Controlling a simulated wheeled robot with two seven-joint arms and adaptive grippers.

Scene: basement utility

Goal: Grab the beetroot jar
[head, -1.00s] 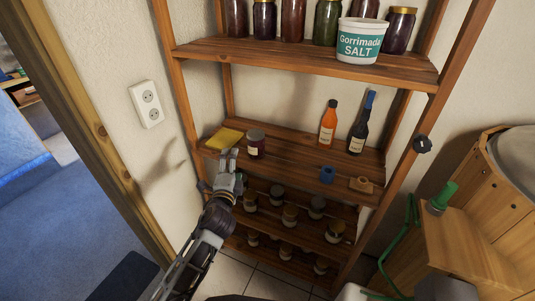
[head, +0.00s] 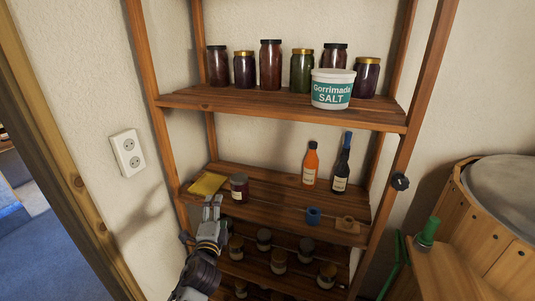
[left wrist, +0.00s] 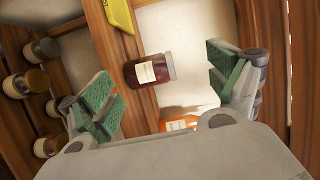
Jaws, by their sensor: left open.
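A dark red jar with a pale label and a grey lid (head: 239,187) stands on the middle shelf; I take it for the beetroot jar, though its label is too small to read. In the left wrist view the jar (left wrist: 150,71) appears sideways, between the two green-padded fingers and beyond them. My left gripper (head: 211,207) is open and empty, at the front edge of the middle shelf, just left of and below the jar. It also shows in the left wrist view (left wrist: 165,90). My right gripper is not in view.
Several jars and a salt tub (head: 332,89) fill the shelf above.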

